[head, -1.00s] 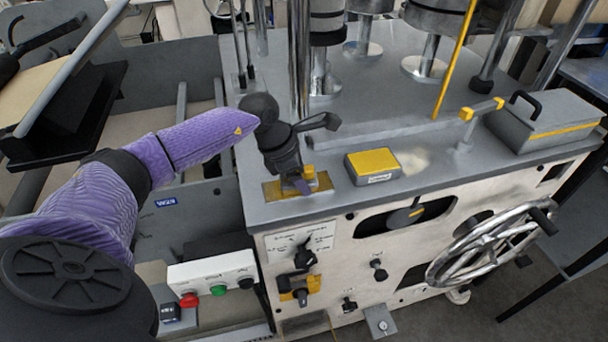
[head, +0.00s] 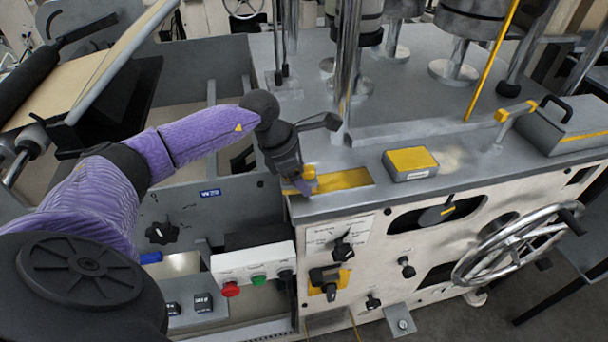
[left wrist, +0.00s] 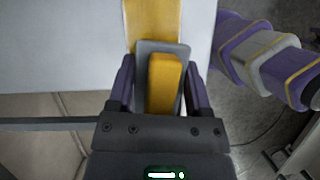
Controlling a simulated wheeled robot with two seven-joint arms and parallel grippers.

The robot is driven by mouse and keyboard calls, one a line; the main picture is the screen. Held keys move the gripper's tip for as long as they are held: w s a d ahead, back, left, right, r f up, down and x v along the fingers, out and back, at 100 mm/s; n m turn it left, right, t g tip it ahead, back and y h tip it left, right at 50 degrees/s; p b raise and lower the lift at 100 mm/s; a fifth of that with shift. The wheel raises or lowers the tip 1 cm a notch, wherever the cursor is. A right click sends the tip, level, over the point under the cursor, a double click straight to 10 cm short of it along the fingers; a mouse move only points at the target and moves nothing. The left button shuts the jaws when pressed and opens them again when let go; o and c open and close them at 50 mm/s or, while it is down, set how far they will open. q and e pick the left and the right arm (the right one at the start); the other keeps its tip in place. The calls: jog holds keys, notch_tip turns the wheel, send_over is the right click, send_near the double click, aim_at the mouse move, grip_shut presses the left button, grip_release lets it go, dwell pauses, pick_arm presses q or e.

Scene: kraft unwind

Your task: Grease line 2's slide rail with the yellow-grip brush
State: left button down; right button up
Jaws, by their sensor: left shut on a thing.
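My left gripper (head: 300,182) is low over the left end of a flat yellow strip (head: 345,180) at the machine top's front edge. It is shut on the yellow-grip brush, whose yellow grip (left wrist: 163,85) shows between the fingers in the left wrist view; a bit of the grip (head: 309,172) shows in the head view. The bristles are hidden, and I cannot tell whether they touch the strip. The strip also shows ahead of the fingers in the left wrist view (left wrist: 140,20). I cannot tell whether it is the slide rail. My right gripper is not in view.
A yellow-topped box (head: 411,162) sits right of the strip, beside a pale smear (head: 447,160). A grey case (head: 568,124) with a black handle is farther right. Chrome posts stand behind. A push-button box (head: 254,264) and a handwheel (head: 510,245) are on the front.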

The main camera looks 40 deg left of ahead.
pick_arm(q)
jog(key=r, duration=0.1)
jog(key=r+p, duration=0.1)
jog(key=shift+w+d+r, duration=0.2)
jog(key=shift+w+r, duration=0.05)
jog(key=shift+r, duration=0.1)
jog(key=shift+r+p, duration=1.75)
jog(key=shift+r, duration=0.6)
